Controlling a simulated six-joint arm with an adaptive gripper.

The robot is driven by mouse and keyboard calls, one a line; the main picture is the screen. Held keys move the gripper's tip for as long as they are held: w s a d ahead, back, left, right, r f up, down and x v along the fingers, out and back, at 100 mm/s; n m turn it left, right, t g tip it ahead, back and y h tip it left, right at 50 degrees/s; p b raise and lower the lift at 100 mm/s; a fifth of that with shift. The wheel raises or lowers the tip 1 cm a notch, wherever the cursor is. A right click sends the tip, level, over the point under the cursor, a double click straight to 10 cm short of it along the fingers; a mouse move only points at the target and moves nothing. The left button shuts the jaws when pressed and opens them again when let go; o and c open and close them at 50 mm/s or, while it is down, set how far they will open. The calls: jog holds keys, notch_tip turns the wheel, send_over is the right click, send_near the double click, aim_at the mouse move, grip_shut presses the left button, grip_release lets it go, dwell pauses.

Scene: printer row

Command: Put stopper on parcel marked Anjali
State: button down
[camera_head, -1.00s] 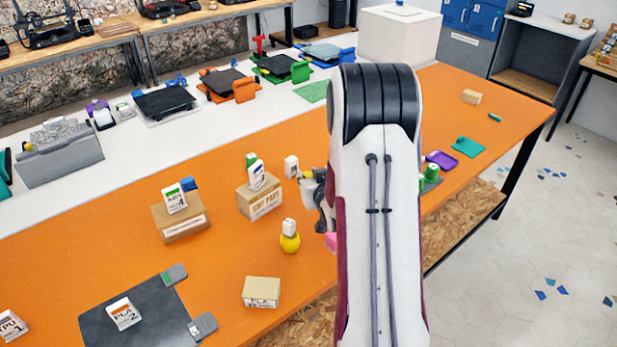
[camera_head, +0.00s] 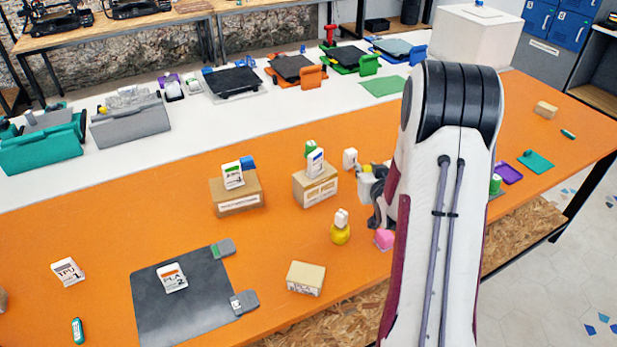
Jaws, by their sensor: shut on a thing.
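My gripper (camera_head: 377,214) is partly hidden behind my arm, over the right-middle of the orange table. A small pink block (camera_head: 384,239) shows at its lower end and seems to be the stopper, held in the shut fingers; the contact itself is hidden. Cardboard parcels with labels stand to the left: one with a white-green box on it (camera_head: 237,199), one with a white-blue box on it (camera_head: 318,187), and a bare one (camera_head: 306,277) near the front edge. Their labels are too small to read, so I cannot tell which is marked Anjali.
A yellow round thing with a white top (camera_head: 340,232) stands left of the pink block. A white block (camera_head: 350,158) stands behind. A dark mat (camera_head: 190,310) bears a PLA box. A small carton (camera_head: 545,110) and purple tray (camera_head: 509,172) lie right. The left table has free room.

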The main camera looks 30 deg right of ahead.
aim_at(367, 169)
jog(key=shift+r, duration=0.1)
